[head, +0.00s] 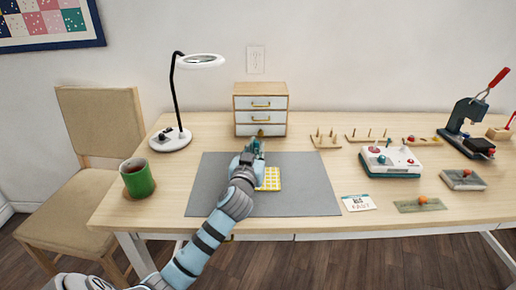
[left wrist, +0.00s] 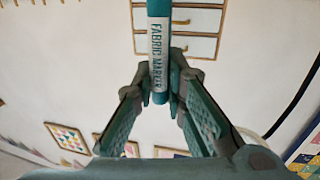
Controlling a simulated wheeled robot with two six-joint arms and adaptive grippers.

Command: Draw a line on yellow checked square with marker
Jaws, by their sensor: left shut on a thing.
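The yellow checked square (head: 269,180) lies flat on the grey mat (head: 305,195) in the head view, partly hidden by my left arm. My left gripper (head: 252,147) is over the mat at the square's upper left. In the left wrist view, my left gripper (left wrist: 160,92) is shut on a teal marker (left wrist: 157,45) with a white label reading "FABRIC MARKER". The marker's tip cannot be made out, so I cannot tell whether it touches anything. My right gripper is not in view.
A small drawer cabinet (head: 260,105) stands behind the mat. A magnifier lamp (head: 172,138) and a green mug (head: 138,178) are on the left. A white device (head: 390,160), a press (head: 467,120) and wooden peg racks (head: 325,141) are on the right. The mat's right part is clear.

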